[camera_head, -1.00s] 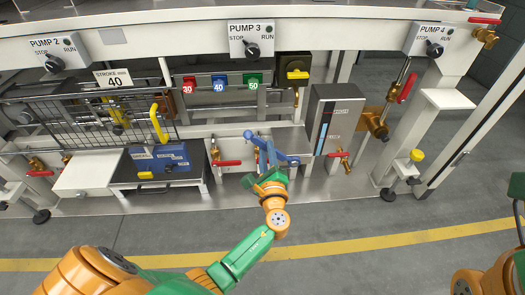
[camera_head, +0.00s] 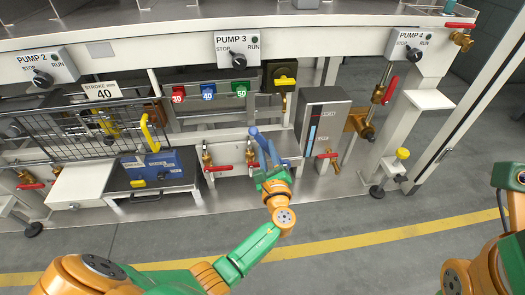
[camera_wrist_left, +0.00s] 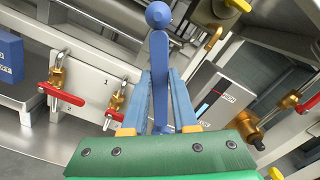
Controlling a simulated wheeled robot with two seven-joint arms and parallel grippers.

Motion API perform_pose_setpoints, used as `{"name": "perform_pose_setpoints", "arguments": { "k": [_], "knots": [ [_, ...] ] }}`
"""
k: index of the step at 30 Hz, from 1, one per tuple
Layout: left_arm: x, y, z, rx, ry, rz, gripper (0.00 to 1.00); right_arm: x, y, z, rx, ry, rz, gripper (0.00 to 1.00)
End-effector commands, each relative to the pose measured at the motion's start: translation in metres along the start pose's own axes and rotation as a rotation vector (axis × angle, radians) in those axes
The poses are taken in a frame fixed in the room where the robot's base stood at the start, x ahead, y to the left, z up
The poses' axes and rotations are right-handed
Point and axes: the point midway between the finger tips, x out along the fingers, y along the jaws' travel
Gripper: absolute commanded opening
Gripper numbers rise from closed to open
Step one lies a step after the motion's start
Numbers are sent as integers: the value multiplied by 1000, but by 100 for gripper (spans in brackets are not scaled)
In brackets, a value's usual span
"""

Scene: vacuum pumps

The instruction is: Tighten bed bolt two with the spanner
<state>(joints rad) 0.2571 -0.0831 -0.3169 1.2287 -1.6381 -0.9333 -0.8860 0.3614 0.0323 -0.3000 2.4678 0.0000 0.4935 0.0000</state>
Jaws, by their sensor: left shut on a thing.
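My left gripper (camera_head: 264,160) is shut on a blue spanner (camera_wrist_left: 160,75), which stands up between the two fingers in the left wrist view with its round end toward the top. The spanner also shows in the head view (camera_head: 257,137), in front of the bench's lower part. It appears clear of the bench, but the exact gap cannot be told. I cannot make out bed bolt two in either view. My right arm shows at the right edge of the head view, with its gripper out of view.
Red-handled valves (camera_head: 217,168) stand behind and left of the gripper; marks 1 and 2 show near them in the wrist view. A grey box (camera_head: 321,121) stands to the right. A blue unit (camera_head: 156,164) and wire guard (camera_head: 83,131) are at left. The floor in front is clear.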

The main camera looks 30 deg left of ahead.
Motion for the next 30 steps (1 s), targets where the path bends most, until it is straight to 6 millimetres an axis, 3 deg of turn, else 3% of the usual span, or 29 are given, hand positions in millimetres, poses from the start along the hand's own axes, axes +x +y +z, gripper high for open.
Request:
{"name": "perform_pose_setpoints", "arguments": {
  "k": [14, 30],
  "knots": [
    [0, -20, 0, 104, 2, -11, 0, 8, 1, 1, 0, 0, 0, 50],
    [0, -10, 0, 60, -1, -6, 0, 4, 0, 1, 0, 0, 0, 50]
  ]
}}
